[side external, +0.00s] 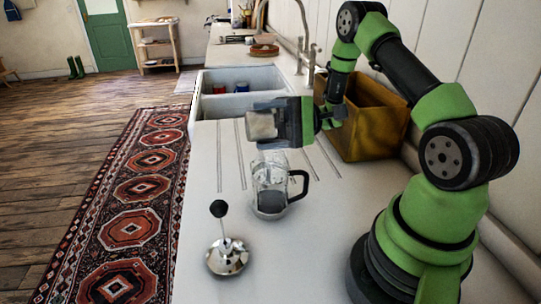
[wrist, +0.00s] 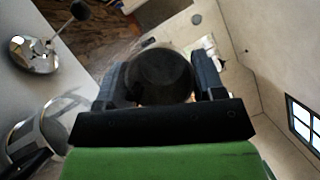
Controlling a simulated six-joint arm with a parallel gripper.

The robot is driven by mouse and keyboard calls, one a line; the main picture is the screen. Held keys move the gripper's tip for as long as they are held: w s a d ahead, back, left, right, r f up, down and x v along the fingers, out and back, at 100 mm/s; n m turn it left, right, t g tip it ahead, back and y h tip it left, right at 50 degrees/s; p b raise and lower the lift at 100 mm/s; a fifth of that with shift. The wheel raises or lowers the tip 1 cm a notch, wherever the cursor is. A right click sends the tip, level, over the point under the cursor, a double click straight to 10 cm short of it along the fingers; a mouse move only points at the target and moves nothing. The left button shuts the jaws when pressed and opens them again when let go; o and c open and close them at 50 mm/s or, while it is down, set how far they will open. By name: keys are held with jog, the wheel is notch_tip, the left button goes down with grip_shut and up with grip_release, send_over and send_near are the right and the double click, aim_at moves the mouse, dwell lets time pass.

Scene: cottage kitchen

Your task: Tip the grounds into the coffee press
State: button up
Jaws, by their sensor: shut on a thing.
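My gripper (side external: 268,123) is shut on a small pale container (side external: 261,126), held sideways above the coffee press. In the wrist view, a dark round end of the container (wrist: 160,77) shows between the two fingers; I cannot tell whether it is a base or an opening. The glass coffee press (side external: 268,178) stands upright on the counter, its dark handle to the right. Its bottom looks dark grey; whether grounds lie there is unclear. It also shows at the lower left of the wrist view (wrist: 42,128). No falling grounds are visible.
The press's shiny lid (side external: 227,258), with its plunger rod and black knob upright, stands on the counter nearer the camera; it also shows in the wrist view (wrist: 35,53). A yellow-brown box (side external: 375,125) stands behind my gripper. A white sink (side external: 240,78) lies beyond.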

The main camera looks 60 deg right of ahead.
aim_at(251, 135)
jog(key=shift+w+a+f+m+g+h, duration=0.15)
jog(key=shift+m+h, duration=0.1)
jog(key=shift+h, duration=0.35)
jog(key=shift+w+a+m+g+h, duration=0.15)
jog(key=shift+m+h, duration=0.1)
jog(key=shift+h, duration=0.35)
jog(key=shift+w+a+f+m+g+h, duration=0.15)
jog(key=shift+f+m+g+h, duration=0.2)
jog(key=shift+f+h, duration=0.4)
jog(key=shift+w+a+g+h, duration=0.15)
jog(key=shift+g+h, duration=0.2)
jog(key=shift+h, duration=0.3)
jog(key=shift+w+a+r+m+g+h+p, duration=0.15)
jog(key=shift+r+m+g+h+p, duration=0.25)
jog(key=shift+r+h, duration=0.2)
jog(key=shift+a+f+m+g+h, duration=0.15)
jog(key=shift+f+m+g+h, duration=0.2)
jog(key=shift+h, duration=0.35)
jog(key=shift+w+a+f+g+h, duration=0.15)
jog(key=shift+w+a+g+h, duration=0.1)
jog(key=shift+g+h, duration=0.25)
jog(key=w+a+f+m+g+h+p, duration=0.1)
jog(key=w+a+f+g+h, duration=0.3)
jog(key=a+f+h, duration=0.1)
jog(key=shift+w+m+h, duration=0.2)
jog(key=shift+m+h, duration=0.1)
jog(key=shift+h, duration=0.1)
jog(key=shift+a+f, duration=0.1)
